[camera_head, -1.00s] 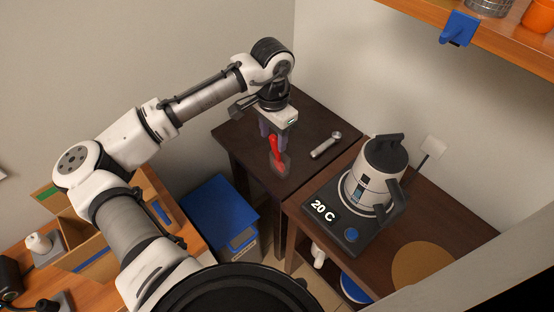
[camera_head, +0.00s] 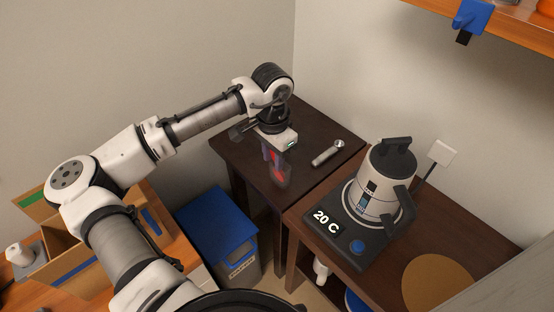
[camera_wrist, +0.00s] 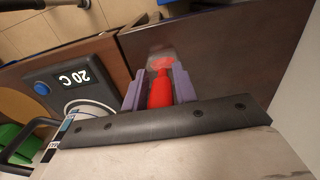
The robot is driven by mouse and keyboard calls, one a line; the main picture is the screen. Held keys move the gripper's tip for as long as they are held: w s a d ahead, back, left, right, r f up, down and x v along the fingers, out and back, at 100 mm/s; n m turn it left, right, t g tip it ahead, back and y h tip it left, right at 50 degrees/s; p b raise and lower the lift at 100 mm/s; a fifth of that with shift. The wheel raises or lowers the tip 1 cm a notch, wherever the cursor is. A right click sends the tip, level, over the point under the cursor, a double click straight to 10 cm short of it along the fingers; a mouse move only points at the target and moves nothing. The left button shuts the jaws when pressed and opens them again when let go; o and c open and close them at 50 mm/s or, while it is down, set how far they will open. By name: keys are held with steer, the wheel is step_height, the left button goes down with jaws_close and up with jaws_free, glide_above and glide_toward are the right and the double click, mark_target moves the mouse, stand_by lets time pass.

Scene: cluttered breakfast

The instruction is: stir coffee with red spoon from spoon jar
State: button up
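The red spoon (camera_wrist: 160,91) stands handle up in a clear glass jar (camera_head: 283,180) on the dark side table. In the head view only parts of the spoon (camera_head: 274,158) show between my fingers. My gripper (camera_head: 275,158) points down with its purple fingers on both sides of the spoon's handle. In the wrist view the handle almost fills the gap between the fingers (camera_wrist: 160,90), and I cannot tell whether they press on it. The spoon's red lower end is inside the jar. No coffee cup can be made out.
A metal utensil (camera_head: 327,153) lies right of the jar. A kettle (camera_head: 382,180) stands on a heater base (camera_head: 347,238) reading 20 C on the nearer cabinet. A round brown mat (camera_head: 438,284) lies there too. A blue-lidded bin (camera_head: 217,222) stands below, left of the tables.

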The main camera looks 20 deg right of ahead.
jaws_close()
steer(key=shift+r+p, duration=2.35)
steer(key=shift+r, duration=0.15)
